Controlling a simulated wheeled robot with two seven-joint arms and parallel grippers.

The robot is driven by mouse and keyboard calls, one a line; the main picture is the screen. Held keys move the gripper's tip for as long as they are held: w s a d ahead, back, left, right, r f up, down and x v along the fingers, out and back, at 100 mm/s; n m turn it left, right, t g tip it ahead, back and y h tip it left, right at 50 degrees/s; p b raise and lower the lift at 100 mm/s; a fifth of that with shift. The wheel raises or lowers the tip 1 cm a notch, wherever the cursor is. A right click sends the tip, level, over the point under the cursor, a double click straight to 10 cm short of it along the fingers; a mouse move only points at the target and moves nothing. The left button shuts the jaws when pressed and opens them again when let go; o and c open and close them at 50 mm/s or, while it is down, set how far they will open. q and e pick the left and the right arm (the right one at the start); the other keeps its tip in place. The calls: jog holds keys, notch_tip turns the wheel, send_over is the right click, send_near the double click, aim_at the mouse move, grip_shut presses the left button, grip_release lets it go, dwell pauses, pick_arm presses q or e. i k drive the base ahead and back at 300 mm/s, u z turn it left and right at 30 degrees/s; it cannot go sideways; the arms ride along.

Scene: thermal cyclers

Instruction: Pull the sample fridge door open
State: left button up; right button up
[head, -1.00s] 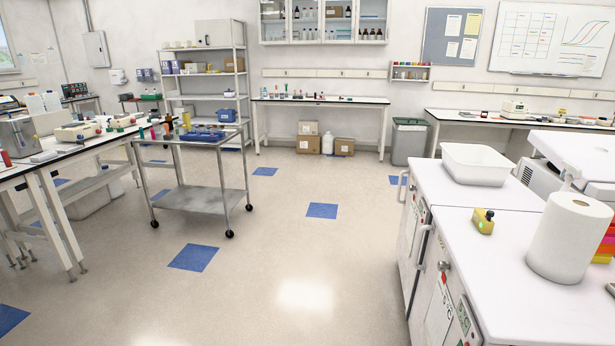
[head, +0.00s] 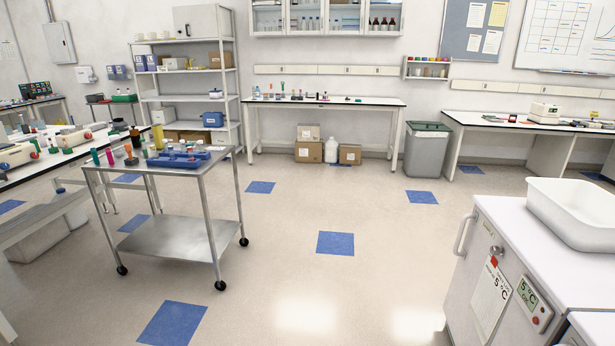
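A white fridge (head: 466,290) stands at the lower right of the head view. Its front faces left and looks closed. A pale vertical handle (head: 464,235) sits near the far edge of that front. A round lock (head: 497,251), a paper sheet (head: 490,297) and a small display reading about 5 °C (head: 527,292) are on the front. I cannot tell from the labels whether this is the sample fridge. Neither of my grippers is in view.
A white tub (head: 575,212) rests on the fridge top. A steel cart (head: 185,240) with blue racks stands at left, beside a bench (head: 60,165). A grey bin (head: 427,152) stands at the back. The floor (head: 370,275) between cart and fridge is clear.

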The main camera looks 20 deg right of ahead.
aim_at(494, 301)
jog(key=z, duration=0.35)
jog(key=i, duration=1.5)
jog(key=z, duration=1.9)
jog(key=i, duration=1)
jog(key=z, duration=0.95)
